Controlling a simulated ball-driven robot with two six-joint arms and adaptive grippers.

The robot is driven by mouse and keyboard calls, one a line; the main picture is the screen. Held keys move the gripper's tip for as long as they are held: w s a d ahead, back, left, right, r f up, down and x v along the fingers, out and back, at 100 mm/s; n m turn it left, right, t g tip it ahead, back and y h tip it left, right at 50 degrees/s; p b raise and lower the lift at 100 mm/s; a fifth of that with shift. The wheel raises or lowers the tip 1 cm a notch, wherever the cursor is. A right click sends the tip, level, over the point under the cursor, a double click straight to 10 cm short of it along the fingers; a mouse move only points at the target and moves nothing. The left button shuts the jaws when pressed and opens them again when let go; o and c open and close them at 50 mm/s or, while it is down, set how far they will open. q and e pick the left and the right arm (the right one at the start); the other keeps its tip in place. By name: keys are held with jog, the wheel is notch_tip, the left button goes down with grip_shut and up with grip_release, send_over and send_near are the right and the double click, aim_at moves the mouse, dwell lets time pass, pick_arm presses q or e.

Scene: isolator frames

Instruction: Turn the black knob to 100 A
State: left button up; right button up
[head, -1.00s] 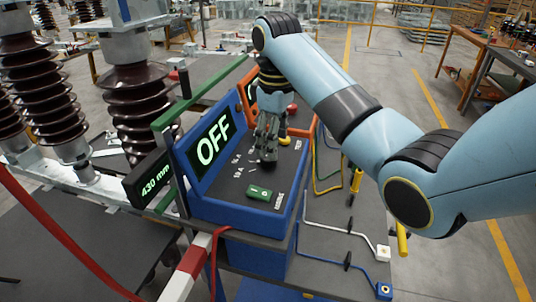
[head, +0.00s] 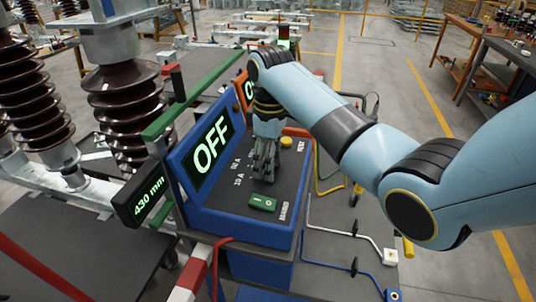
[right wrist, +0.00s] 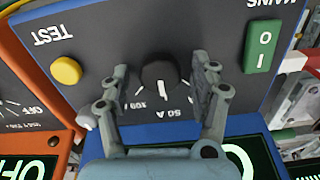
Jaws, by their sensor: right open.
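The black knob (right wrist: 160,72) sits on the dark top panel of the blue box (head: 245,228). Its white pointer line points down in the right wrist view, towards the printed 50 A mark. Another mark beside it is upside down and hard to read. My right gripper (right wrist: 163,70) is open, one finger on each side of the knob; I cannot tell whether they touch it. In the head view my right gripper (head: 264,168) points down at the panel and hides the knob. The box's screen (head: 209,154) reads OFF. My left gripper is not in view.
A green switch (head: 262,203) and a yellow TEST button (head: 286,142) are on the same panel, either side of the gripper. An orange box (right wrist: 35,110) stands close beside. A 430 mm display (head: 146,196), a green bar (head: 200,102) and brown insulators (head: 130,110) stand left.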

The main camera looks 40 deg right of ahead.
jog(key=shift+c, duration=1.5)
jog(key=c, duration=0.9)
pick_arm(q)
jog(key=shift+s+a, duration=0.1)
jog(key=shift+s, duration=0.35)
pick_arm(e)
jog(key=shift+m, duration=0.3)
jog(key=m, duration=0.2)
jog(key=shift+m, duration=0.4)
jog(key=m, duration=0.5)
jog(key=shift+m, duration=0.4)
